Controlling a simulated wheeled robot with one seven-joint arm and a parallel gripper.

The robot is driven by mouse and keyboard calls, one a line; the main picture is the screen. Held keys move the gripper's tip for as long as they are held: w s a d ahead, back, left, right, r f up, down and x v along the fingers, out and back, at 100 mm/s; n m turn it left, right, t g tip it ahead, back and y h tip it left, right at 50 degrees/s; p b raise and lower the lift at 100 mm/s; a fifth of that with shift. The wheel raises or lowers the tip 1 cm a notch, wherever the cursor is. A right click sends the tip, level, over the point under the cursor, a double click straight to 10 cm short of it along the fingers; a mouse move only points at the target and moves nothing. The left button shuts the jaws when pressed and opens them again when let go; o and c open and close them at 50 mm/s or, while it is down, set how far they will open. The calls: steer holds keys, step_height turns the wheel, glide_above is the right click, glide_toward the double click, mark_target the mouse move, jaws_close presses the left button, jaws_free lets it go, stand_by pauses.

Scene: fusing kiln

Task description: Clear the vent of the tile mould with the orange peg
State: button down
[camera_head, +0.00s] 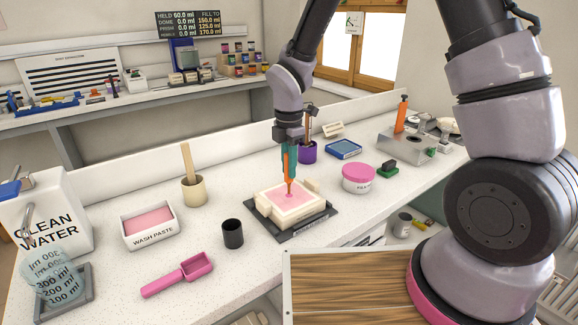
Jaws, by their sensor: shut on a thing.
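The tile mould (272,209) is a cream block on a dark base plate in the middle of the worktop, with a pink patch on its top. My gripper (290,155) is above the mould, pointing down. It is shut on the orange peg (289,172), which hangs upright with its tip at the pink patch. I cannot tell whether the tip touches the surface or enters a hole. The vent itself cannot be made out under the tip.
A wash paste tray (150,240), a black cup (232,234) and a pink scoop (178,276) lie left of the mould. A pink-lidded tub (357,179) and a blue tray (345,149) stand to its right. A beaker (58,285) is at far left.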

steer(key=shift+f, duration=0.55)
stand_by(1.0)
steer(key=shift+r, duration=3.55)
